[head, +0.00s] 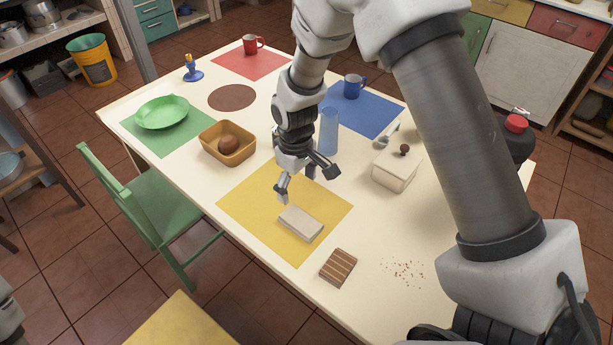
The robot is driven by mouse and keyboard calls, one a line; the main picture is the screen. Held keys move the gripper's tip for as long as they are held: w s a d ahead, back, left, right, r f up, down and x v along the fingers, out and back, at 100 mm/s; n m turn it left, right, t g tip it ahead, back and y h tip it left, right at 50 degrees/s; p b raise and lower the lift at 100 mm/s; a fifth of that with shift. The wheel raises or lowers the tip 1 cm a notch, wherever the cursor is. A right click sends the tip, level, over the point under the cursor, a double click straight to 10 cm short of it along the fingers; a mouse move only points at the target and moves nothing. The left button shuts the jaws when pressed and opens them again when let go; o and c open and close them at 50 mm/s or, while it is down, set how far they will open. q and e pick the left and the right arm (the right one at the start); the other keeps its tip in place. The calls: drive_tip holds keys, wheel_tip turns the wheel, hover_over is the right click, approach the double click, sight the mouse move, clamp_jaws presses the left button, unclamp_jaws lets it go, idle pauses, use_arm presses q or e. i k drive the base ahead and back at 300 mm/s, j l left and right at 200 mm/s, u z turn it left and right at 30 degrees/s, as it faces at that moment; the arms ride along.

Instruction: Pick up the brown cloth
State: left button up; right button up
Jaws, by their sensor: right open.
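A brown folded cloth with light stripes (339,268) lies flat on the cream table near its front edge, just off the yellow mat. My right gripper (309,184) points down over the yellow mat, open, with nothing seen between its fingers. It is up and to the left of the brown cloth in the picture, apart from it. A pale grey folded cloth or block (300,223) lies on the yellow mat, just below the fingers in the picture. My left gripper is not in view.
Dark crumbs (408,271) lie right of the brown cloth. A white lidded box (396,172), a blue glass (329,131) and a tan basket (226,154) with a round brown item stand farther back. A green chair (150,207) is at the left edge.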

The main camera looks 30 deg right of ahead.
sight(335, 271)
drive_tip(key=z, duration=1.25)
